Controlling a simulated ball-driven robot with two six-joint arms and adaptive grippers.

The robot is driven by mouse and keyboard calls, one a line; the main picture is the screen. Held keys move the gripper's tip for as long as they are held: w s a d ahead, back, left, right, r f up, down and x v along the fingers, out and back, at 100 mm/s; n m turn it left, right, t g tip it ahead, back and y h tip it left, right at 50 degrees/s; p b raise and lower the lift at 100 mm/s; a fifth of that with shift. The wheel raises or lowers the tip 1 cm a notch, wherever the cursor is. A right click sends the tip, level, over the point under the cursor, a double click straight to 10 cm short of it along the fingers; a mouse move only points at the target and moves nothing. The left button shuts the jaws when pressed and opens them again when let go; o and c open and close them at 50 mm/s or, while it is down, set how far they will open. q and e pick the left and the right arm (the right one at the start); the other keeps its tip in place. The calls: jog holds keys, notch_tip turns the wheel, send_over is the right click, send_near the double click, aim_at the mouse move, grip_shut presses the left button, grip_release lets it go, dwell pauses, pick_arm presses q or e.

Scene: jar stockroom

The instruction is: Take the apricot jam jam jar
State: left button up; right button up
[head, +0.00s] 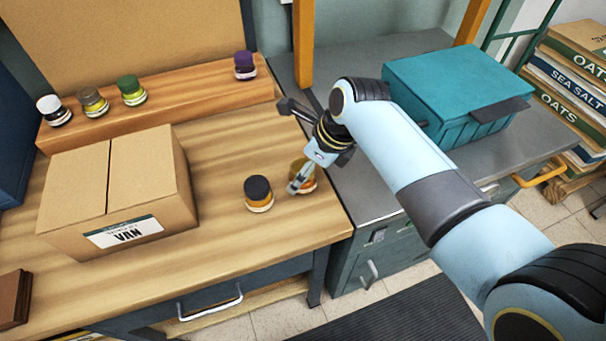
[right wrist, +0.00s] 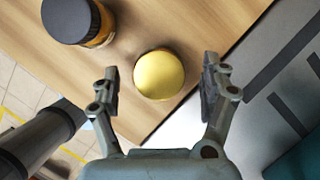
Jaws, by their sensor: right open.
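Two jars stand upright near the table's right front edge. One has a gold lid (right wrist: 158,75); in the head view this jar (head: 309,180) is partly hidden by my right gripper. The other jar (head: 259,194) has a black lid and orange contents; it also shows in the right wrist view (right wrist: 78,20). I cannot read which is apricot jam. My right gripper (right wrist: 162,73) is open above the gold-lidded jar. In the wrist view that lid lies between the fingertips, with gaps on both sides. My left gripper is out of view.
A wooden ledge (head: 190,103) behind carries jars with white (head: 54,111), brown-gold (head: 92,100), green (head: 131,90) and purple (head: 245,66) lids. A cardboard box (head: 150,180) stands at left. A teal crate (head: 440,75) sits on the grey counter at right.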

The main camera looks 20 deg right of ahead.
jog(key=shift+x, duration=0.75)
jog(key=c, duration=1.3)
jog(key=shift+c, duration=0.5)
jog(key=shift+r, duration=0.15)
